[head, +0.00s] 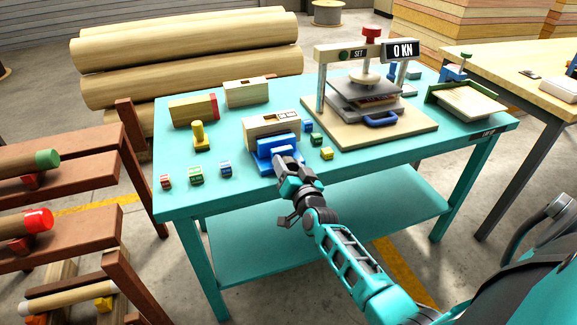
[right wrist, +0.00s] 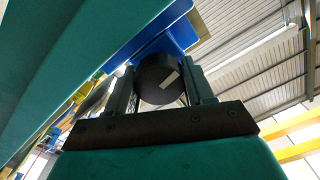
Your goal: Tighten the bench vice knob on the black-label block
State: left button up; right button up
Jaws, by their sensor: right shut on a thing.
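The blue bench vice (head: 265,146) stands at the front edge of the teal table. A pale wooden block (head: 262,128) with a small dark-and-white label on top sits at the vice, against its blue jaws. The black vice knob (right wrist: 158,80) with a white mark shows between my right gripper's fingers in the right wrist view. My right gripper (head: 281,162) is shut on the knob at the front of the vice; it also shows in the right wrist view (right wrist: 163,88). In the head view the gripper hides the knob. My left gripper is not in view.
Two other wooden blocks, one red-ended (head: 190,110) and one plain (head: 246,92), lie behind. A yellow peg piece (head: 200,137) and several small coloured cubes surround the vice. A press (head: 368,95) reading 0 KN stands to the right. A brown rack (head: 75,170) stands left.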

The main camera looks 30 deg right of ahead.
jog(key=shift+d+r+m, duration=0.3)
jog(key=shift+r+m, duration=0.1)
jog(key=shift+m, duration=0.1)
dwell(0.8)
jog(key=o, duration=1)
jog(key=shift+a+f, duration=0.1)
jog(key=shift+f, duration=0.15)
jog(key=shift+a, duration=0.1)
jog(key=shift+s, duration=0.35)
jog(key=p+v, duration=0.1)
jog(key=v, duration=1.1)
jog(key=shift+a, duration=0.15)
